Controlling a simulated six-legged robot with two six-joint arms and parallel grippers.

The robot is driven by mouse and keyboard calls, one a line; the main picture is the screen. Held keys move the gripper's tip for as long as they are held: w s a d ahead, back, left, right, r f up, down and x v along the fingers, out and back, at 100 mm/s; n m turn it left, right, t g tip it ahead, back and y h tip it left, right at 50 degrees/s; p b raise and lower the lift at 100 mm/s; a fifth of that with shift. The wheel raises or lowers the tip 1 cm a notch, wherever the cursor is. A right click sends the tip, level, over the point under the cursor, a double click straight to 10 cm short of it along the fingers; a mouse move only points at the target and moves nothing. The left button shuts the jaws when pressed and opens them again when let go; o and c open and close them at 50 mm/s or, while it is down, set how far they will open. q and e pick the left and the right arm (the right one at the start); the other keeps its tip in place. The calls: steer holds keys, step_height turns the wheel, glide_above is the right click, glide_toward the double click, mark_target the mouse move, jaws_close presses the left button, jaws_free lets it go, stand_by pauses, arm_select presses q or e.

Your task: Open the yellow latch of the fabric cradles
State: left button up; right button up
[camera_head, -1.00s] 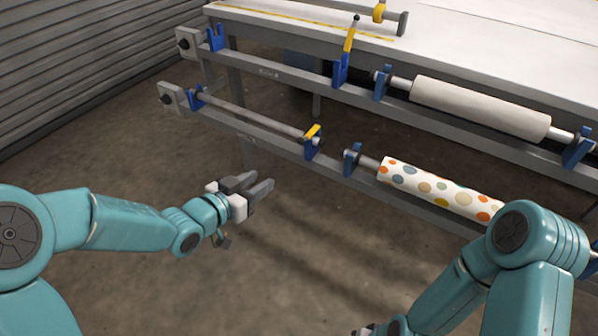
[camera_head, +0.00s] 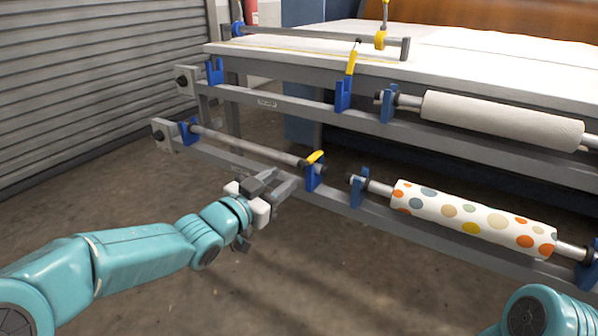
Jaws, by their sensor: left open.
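The lower yellow latch (camera_head: 316,157) lies tilted low across the top of a blue cradle (camera_head: 313,178), at the right end of a bare grey bar (camera_head: 245,145). A second yellow latch (camera_head: 351,62) stands upright on the blue cradle of the upper rail (camera_head: 343,95). My left gripper (camera_head: 289,181) is open and empty, with its fingertips just left of and below the lower latch in the picture. Whether they touch the cradle or rail cannot be told. My right gripper is out of view; only part of that arm shows at the lower right.
A polka-dot fabric roll (camera_head: 473,219) rests on the lower rail to the right, and a plain off-white roll (camera_head: 500,121) on the upper rail. A white table (camera_head: 450,60) stands behind. A grey shutter (camera_head: 90,80) is at left. The floor in front is clear.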

arm_select(q)
glide_toward(310, 157)
steer(key=x, duration=0.4)
steer(key=shift+d+r, duration=0.15)
steer(key=shift+d, duration=0.3)
jaws_close()
